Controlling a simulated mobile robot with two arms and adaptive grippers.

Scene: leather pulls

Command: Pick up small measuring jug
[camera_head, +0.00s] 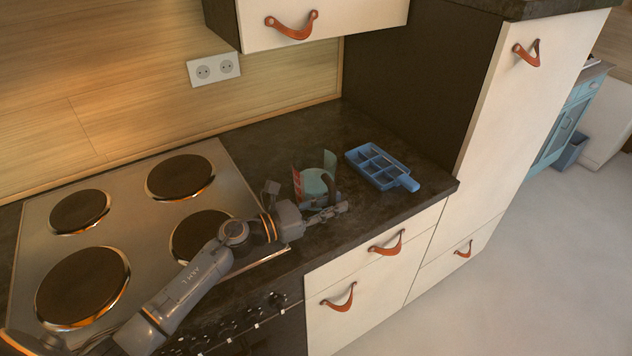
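The small measuring jug (315,183) stands on the dark worktop between the hob and a blue tray. It looks pale green and see-through, with red marks on its left side. My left gripper (328,212) reaches in from the left, low at the jug's near side. One finger lies across the front of the jug's base and points right. The other finger is not clear, so I cannot tell whether the gripper touches the jug or is around it. My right gripper is out of view.
A blue compartment tray (404,181) with a handle lies right of the jug. The hob (130,215) with several round plates is at left. A tall cabinet (522,120) bounds the worktop (290,132) at right. Free worktop lies behind the jug.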

